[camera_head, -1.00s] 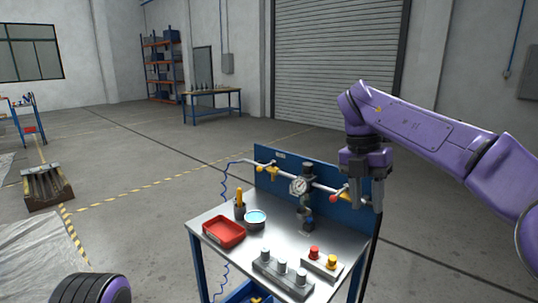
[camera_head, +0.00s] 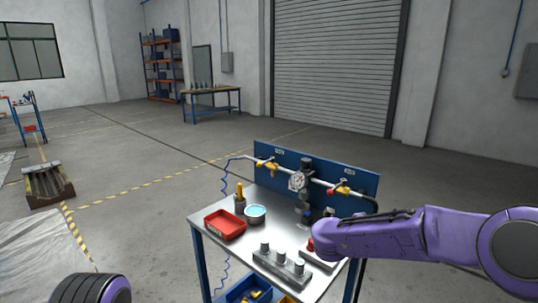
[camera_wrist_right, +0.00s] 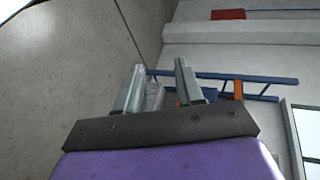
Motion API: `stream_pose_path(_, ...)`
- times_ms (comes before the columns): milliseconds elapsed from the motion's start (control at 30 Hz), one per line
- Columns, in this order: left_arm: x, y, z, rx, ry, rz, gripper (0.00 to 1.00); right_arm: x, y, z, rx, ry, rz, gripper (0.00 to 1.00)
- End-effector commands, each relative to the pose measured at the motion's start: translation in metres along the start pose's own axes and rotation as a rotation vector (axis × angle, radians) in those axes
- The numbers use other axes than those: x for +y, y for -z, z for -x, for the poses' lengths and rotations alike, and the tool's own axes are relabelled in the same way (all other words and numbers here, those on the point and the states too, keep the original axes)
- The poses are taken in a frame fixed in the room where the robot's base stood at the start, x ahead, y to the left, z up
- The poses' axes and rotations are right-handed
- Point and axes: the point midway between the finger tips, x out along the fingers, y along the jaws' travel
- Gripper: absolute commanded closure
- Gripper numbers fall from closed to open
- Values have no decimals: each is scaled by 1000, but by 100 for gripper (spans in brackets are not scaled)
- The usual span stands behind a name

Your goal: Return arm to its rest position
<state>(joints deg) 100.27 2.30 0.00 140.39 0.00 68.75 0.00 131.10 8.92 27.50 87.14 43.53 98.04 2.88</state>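My right arm (camera_head: 410,238) reaches in from the right, low over the right front of the steel bench (camera_head: 275,223). Its gripper is not visible in the head view. In the wrist view the right gripper (camera_wrist_right: 158,84) has its two grey fingers apart, with nothing held between them. The right gripper is away from both valves. The left gripper is not in view.
The bench holds a red tray (camera_head: 225,224), a blue-topped tin (camera_head: 255,214), a gauge (camera_head: 297,181) and a grey block with several pegs (camera_head: 281,265). The arm partly covers a red button (camera_head: 310,244). Floor behind the panel is open.

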Motion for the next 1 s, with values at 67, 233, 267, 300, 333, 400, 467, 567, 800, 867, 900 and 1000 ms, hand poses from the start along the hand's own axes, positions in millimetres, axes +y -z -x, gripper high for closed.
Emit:
stream_pose_path(67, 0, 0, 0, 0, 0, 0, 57, 64, 4, -8, -137, 59, 298, 63)
stream_pose_path(233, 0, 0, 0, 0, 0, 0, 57, 208, 51, -3, -445, 62, 887, 63)
stream_pose_path(267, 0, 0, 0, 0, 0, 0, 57, 232, 65, 1, -495, 46, 974, 63)
stream_pose_path(300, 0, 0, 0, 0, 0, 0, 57, 262, 86, 7, -559, 20, 1084, 63)
stream_pose_path(333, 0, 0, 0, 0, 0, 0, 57, 283, 103, 12, -605, -3, 1161, 63)
stream_pose_path(400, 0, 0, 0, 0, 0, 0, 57, 326, 149, 26, -707, -71, 1328, 63)
stream_pose_path(467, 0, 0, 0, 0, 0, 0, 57, 357, 191, 40, -787, -138, 1454, 63)
stream_pose_path(567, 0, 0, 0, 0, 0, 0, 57, 392, 262, 63, -884, -259, 1616, 63)
stream_pose_path(800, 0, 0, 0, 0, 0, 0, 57, 421, 352, 83, -906, -437, 1777, 63)
stream_pose_path(867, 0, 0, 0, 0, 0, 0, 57, 424, 356, 85, -908, -447, 1780, 63)
stream_pose_path(900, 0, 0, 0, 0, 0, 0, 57, 424, 356, 85, -908, -448, 1780, 63)
stream_pose_path(1000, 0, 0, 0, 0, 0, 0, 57, 424, 355, 85, -907, -446, 1778, 63)
